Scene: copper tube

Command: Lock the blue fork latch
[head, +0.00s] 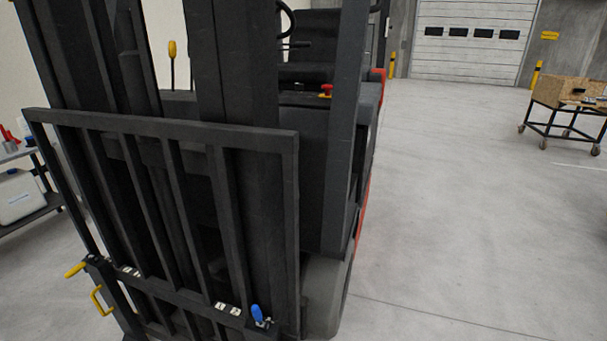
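The blue fork latch (257,313) is a small blue handle near the bottom of the view. It sits on the lower crossbar of the black forklift carriage (190,301), toward its right end. Its handle points up and leans slightly left. Small white number labels (228,309) are on the bar just left of it. A yellow latch handle (76,268) and a yellow grab handle (102,300) are at the left end of the bar. The forks are not clearly visible. Neither of my grippers is in view.
The forklift's load backrest (165,128) and mast fill the left half. A grey shelf (30,220) with a white container (20,197) stands at far left. A wheeled cart (565,108) with a wooden box is at the far right. The concrete floor (470,220) at right is clear.

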